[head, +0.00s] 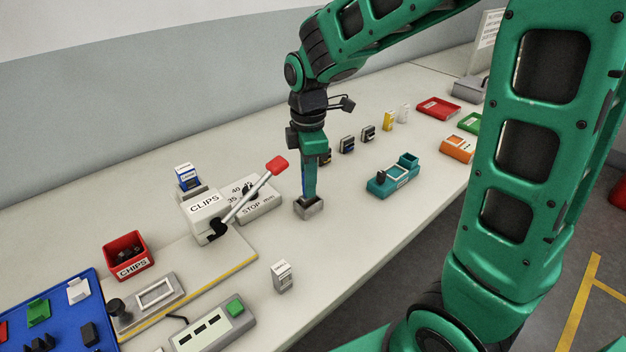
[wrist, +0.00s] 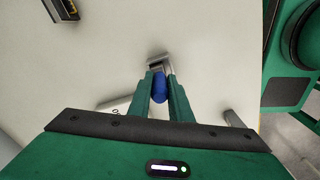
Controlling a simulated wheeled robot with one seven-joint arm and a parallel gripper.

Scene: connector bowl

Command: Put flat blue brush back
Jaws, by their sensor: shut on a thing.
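My gripper (head: 309,196) points straight down over the middle of the bench, its fingers closed. In the wrist view its fingers (wrist: 161,88) are shut on a blue rounded piece (wrist: 160,84), which I take to be the brush's handle. A small grey square holder (head: 310,209) stands on the bench directly under the fingertips. A grey metal part also shows just beyond the blue piece in the wrist view (wrist: 158,62). The fingers hide most of the brush in the head view. I cannot tell how far its lower end is inside the holder.
A small grey box (head: 283,276) stands in front. A red CHIPS bin (head: 129,255) is further left.

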